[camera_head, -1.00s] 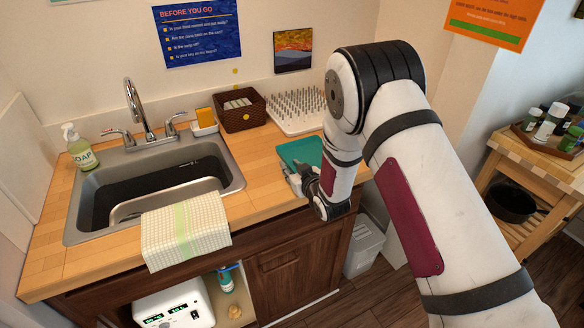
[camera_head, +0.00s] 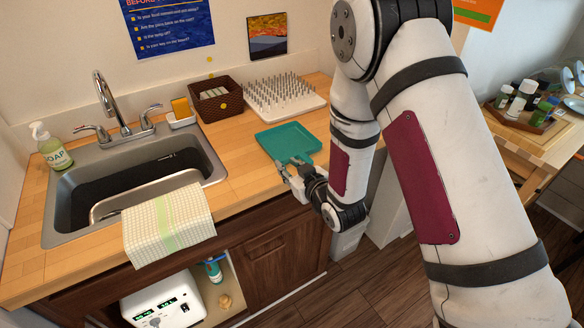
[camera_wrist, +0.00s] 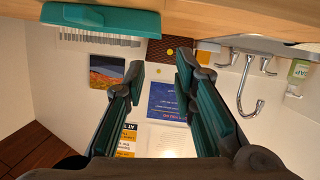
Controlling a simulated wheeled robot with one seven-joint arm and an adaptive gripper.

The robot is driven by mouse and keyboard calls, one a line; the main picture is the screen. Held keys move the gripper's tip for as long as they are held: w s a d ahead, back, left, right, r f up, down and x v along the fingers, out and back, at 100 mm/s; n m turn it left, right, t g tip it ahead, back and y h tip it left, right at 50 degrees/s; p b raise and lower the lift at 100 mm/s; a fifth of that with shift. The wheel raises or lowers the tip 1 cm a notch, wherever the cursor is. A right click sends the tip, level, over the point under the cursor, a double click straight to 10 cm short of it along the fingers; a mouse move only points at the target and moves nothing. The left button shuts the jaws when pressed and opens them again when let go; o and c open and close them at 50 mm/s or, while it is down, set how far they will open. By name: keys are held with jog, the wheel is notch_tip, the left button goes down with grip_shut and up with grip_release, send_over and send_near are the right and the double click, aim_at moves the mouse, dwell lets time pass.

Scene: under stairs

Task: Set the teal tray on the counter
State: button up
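The teal tray (camera_head: 287,140) lies flat on the wooden counter (camera_head: 236,160), to the right of the sink near the front edge. In the wrist view, which is upside down, the tray (camera_wrist: 100,18) shows at the top left, resting on the counter's edge area. My gripper (camera_head: 287,173) is just in front of the tray's near edge in the head view. In the wrist view its fingers (camera_wrist: 158,72) are spread with nothing between them, and the tray lies outside them.
Behind the tray stand a white spiked rack (camera_head: 285,97) and a brown basket (camera_head: 216,101). The sink (camera_head: 135,185) is to the left, with a checked towel (camera_head: 168,224) over its front. A soap bottle (camera_head: 52,148) stands at the far left.

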jog(key=s+d+r+m+g+h, duration=0.1)
jog(key=s+d+r+m+h, duration=0.15)
jog(key=d+r, duration=0.55)
jog(key=s+d+r+m+g+h, duration=0.1)
jog(key=s+d+r+m+h, duration=0.15)
jog(key=d+r, duration=0.55)
jog(key=s+d+r+m+g+h, duration=0.1)
jog(key=s+d+r, duration=0.1)
jog(key=s, duration=0.7)
jog(key=s+d+r+m+g, duration=0.1)
jog(key=s+d+r+g, duration=0.1)
jog(key=s+r, duration=0.3)
jog(key=s+d+r+g+h, duration=0.1)
jog(key=s+d+r+g, duration=0.1)
jog(key=s, duration=1.1)
jog(key=shift+d+r+m+h, duration=0.3)
jog(key=shift+r+m, duration=0.1)
jog(key=shift+r, duration=0.3)
jog(key=shift+a, duration=0.1)
